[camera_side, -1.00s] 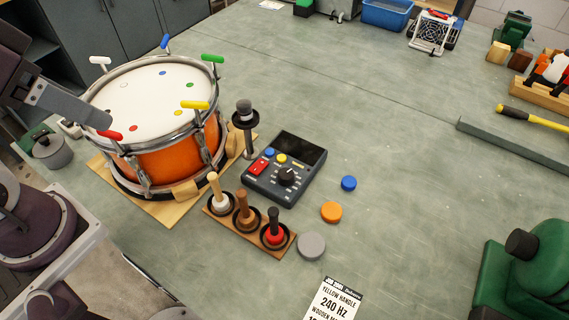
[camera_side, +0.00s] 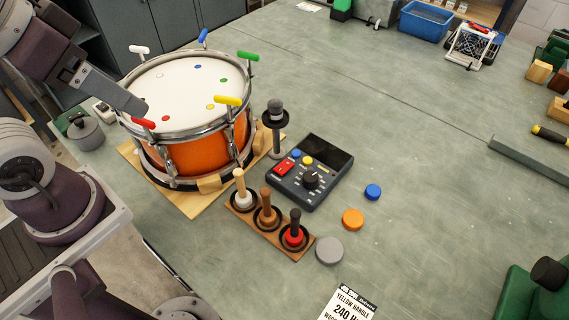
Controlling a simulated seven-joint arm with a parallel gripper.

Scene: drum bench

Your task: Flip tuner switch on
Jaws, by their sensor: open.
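The tuner (camera_side: 295,197) is a dark box on the bench, right of the drum. Its screen (camera_side: 327,152) is dark. My gripper (camera_side: 138,104) shows as a grey end over the drum's left rim, away from the tuner. It is open, with nothing seen in it; its fingers are hard to make out.
The orange drum (camera_side: 195,158) with coloured handles stands left of the tuner. A dark post (camera_side: 277,130) stands between them. A wooden rack (camera_side: 262,232) with three mallets lies in front. Blue, orange and grey discs (camera_side: 330,250) lie to the right.

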